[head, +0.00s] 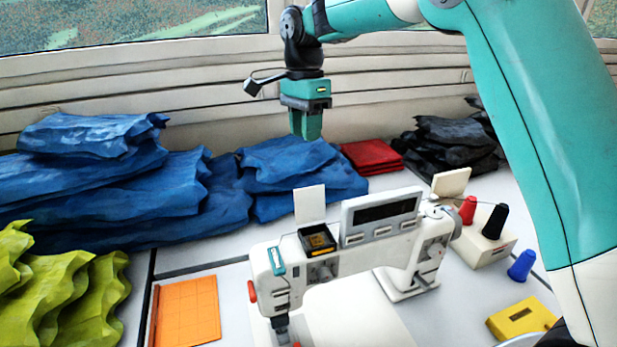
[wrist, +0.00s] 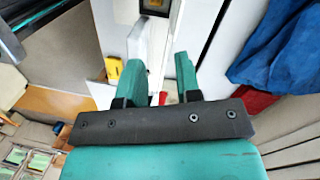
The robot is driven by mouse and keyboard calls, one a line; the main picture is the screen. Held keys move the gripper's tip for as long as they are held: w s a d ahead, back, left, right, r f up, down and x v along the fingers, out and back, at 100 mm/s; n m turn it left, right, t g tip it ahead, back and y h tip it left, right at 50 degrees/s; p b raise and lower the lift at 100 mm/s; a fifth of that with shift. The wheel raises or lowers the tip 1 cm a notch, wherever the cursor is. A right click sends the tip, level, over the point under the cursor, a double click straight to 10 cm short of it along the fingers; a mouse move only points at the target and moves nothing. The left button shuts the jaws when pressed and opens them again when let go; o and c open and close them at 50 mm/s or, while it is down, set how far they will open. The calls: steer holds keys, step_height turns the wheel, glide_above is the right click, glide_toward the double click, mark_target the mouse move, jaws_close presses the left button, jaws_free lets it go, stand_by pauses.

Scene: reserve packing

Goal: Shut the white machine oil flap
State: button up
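The white sewing machine (head: 345,275) stands on the table. On its top left is an open dark well (head: 318,240) with something yellow inside. A white flap (head: 310,204) stands upright at the well's back edge. A second, cream flap (head: 451,182) stands tilted up at the machine's right end; I cannot tell from labels which is the oil flap. My gripper (head: 307,126) hangs above and behind the machine, apart from both flaps. In the wrist view its two green fingers (wrist: 161,82) are apart with nothing held between them.
A grey display panel (head: 381,214) rises between the flaps. Blue bags (head: 290,168), a red stack (head: 371,157) and black bags (head: 450,145) lie behind. Thread spools (head: 494,222) and a yellow box (head: 520,319) are at right. An orange pad (head: 187,310) lies left.

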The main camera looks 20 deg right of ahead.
steer(key=w+m, duration=0.3)
steer(key=p, duration=0.5)
glide_toward(310, 200)
steer(key=shift+m, duration=0.3)
steer(key=f, duration=0.6)
steer(key=s+f, duration=0.1)
steer(key=f, duration=0.2)
steer(key=shift+a, duration=0.15)
steer(key=shift+c, duration=0.2)
jaws_close()
